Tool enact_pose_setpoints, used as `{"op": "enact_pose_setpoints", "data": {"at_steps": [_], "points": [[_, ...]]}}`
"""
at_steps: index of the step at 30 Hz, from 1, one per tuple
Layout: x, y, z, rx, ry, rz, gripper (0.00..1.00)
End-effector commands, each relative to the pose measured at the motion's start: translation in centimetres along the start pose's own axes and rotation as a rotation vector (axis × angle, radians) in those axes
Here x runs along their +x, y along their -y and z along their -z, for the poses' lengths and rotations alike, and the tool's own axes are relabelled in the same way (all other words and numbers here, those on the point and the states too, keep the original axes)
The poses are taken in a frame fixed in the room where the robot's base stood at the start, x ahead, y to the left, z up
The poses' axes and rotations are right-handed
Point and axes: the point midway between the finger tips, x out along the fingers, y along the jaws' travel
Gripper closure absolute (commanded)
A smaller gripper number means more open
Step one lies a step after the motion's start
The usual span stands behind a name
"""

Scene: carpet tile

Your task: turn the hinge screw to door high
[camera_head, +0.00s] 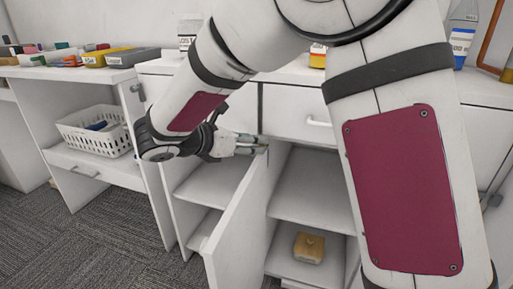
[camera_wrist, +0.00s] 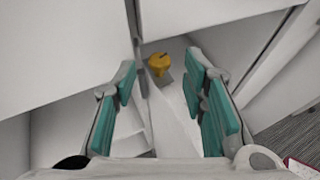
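The cabinet door (camera_head: 237,225) stands open, swung outward from the white cabinet. My gripper (camera_head: 262,147) is at the door's top edge near the cabinet front. In the wrist view my gripper (camera_wrist: 163,88) is open, its two teal-padded fingers apart with nothing clasped between them. A yellow knob-like piece with a dark mark, which looks like the hinge screw (camera_wrist: 158,62), sits on a small grey plate just beyond the fingertips. It appears apart from the fingers. In the head view the screw is too small or hidden to make out clearly.
A yellowish block (camera_head: 309,247) lies on the low shelf inside the cabinet. A closed drawer (camera_head: 297,112) is above the opening. A white basket (camera_head: 95,132) stands in the left unit. Bottles and boxes line the counter. Carpet in front is clear.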

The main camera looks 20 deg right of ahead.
Motion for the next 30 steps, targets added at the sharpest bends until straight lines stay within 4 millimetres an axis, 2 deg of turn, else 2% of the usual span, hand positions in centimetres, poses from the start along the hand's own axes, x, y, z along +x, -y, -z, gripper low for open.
{"op": "enact_pose_setpoints", "data": {"at_steps": [1, 6, 17, 23, 30], "points": [[0.9, 0.1, 0.2, 0.002, 0.0, 0.002, 0.61], [2.4, 0.0, 0.1, 0.002, -0.001, 0.001, 0.61], [2.8, -0.1, 0.0, 0.001, 0.0, -0.001, 0.61], [2.8, 0.0, 0.0, 0.001, -0.001, -0.001, 1.0], [2.8, -0.1, 0.0, 0.003, -0.001, 0.005, 1.0]]}}
